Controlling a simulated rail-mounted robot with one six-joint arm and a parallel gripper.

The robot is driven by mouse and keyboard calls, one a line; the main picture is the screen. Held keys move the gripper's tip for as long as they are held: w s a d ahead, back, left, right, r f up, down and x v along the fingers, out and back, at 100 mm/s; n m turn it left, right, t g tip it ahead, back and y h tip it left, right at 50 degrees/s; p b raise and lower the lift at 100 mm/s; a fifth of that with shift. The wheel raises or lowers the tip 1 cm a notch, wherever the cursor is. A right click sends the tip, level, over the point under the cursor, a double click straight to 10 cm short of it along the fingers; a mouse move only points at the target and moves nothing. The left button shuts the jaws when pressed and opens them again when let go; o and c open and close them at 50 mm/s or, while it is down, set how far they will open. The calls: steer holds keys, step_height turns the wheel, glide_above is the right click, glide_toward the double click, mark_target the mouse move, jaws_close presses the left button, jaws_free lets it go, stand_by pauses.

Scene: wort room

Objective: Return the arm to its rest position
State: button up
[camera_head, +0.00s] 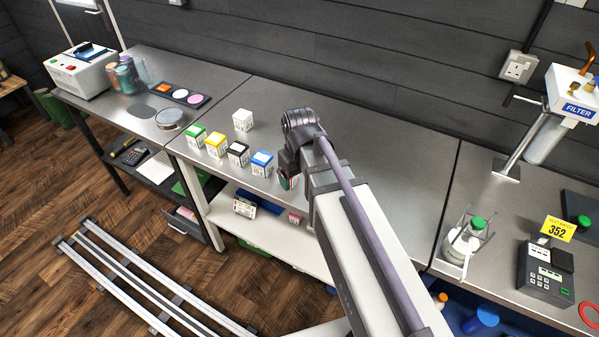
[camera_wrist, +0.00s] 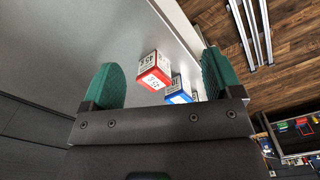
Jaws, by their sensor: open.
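My arm reaches over the middle of the steel bench in the head view. My gripper (camera_head: 288,182) is at its far end, low near the bench's front edge and just right of the blue-lidded box (camera_head: 261,163); the arm hides most of it. In the wrist view my gripper (camera_wrist: 160,62) has its two green fingers wide apart. A red and white box (camera_wrist: 153,72) shows between and beyond the fingers, touching neither.
Boxes with green (camera_head: 195,136), yellow (camera_head: 216,145) and black (camera_head: 238,153) tops line the bench left of my gripper. A plain white box (camera_head: 242,120) stands behind them. The bench's back middle is clear.

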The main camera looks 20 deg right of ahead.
steer(key=s+f+m+b, duration=0.2)
steer(key=s+m, duration=0.1)
steer(key=s, duration=0.4)
